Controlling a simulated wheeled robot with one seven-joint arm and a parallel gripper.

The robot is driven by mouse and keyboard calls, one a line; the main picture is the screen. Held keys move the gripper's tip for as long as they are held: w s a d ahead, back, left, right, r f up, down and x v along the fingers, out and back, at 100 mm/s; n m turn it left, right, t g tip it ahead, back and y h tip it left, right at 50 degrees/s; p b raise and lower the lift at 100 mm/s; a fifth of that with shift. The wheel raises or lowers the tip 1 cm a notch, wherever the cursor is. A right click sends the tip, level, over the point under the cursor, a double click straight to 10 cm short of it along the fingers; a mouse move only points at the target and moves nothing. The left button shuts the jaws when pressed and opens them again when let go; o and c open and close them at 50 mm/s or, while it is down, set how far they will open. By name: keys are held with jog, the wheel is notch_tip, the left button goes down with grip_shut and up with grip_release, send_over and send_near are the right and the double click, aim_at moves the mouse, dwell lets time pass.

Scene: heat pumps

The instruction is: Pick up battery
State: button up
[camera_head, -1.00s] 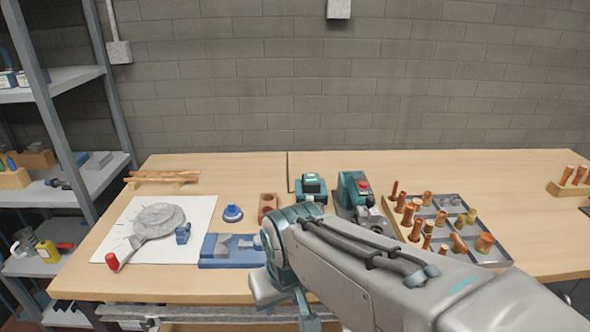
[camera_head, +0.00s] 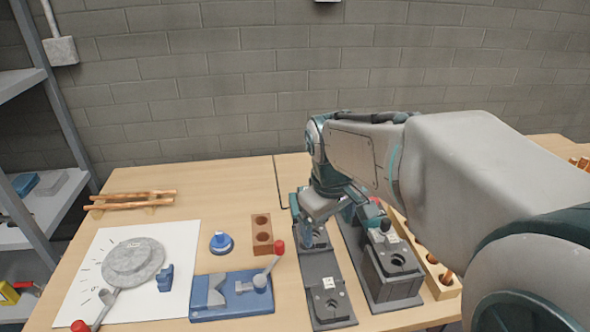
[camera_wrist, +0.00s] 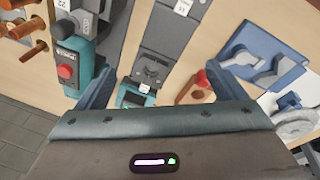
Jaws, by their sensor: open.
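The battery (camera_wrist: 138,97) is a small teal block with a green lit patch. In the wrist view it sits at the end of a grey station, partly cut off by my gripper body. In the head view my gripper (camera_head: 328,222) points down over the far end of the grey station (camera_head: 324,285) and hides most of the battery there. I cannot tell whether the fingers touch it.
A second grey station (camera_head: 392,275) stands close on the right, with a teal tool and red button (camera_wrist: 66,72). On the left are a brown two-hole block (camera_head: 261,232), a blue fixture with a red-knobbed lever (camera_head: 230,300) and a blue round part (camera_head: 221,243). Copper fittings stand beyond the second station.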

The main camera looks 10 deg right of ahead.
jog(key=w+d+r+n+g+y+p, duration=0.15)
jog(key=w+n+p, duration=0.25)
jog(key=w+n, duration=1.4)
jog(key=w+f+m, duration=0.1)
jog(key=w+f, duration=0.1)
jog(key=f, duration=0.1)
jog(key=w+f+m, duration=0.2)
jog(key=w+f+m+p, duration=0.1)
jog(key=w+f+m, duration=0.1)
jog(key=f, duration=0.1)
jog(key=shift+f+g+h, duration=0.25)
jog(key=shift+f, duration=0.05)
jog(key=f, duration=0.1)
jog(key=f+p, duration=0.1)
jog(key=f, duration=0.2)
jog(key=shift+a, duration=0.3)
jog(key=shift+f, duration=0.7)
jog(key=shift+r, duration=0.1)
jog(key=c, duration=1.4)
notch_tip(320, 180, up, 10)
jog(key=shift+b, duration=0.55)
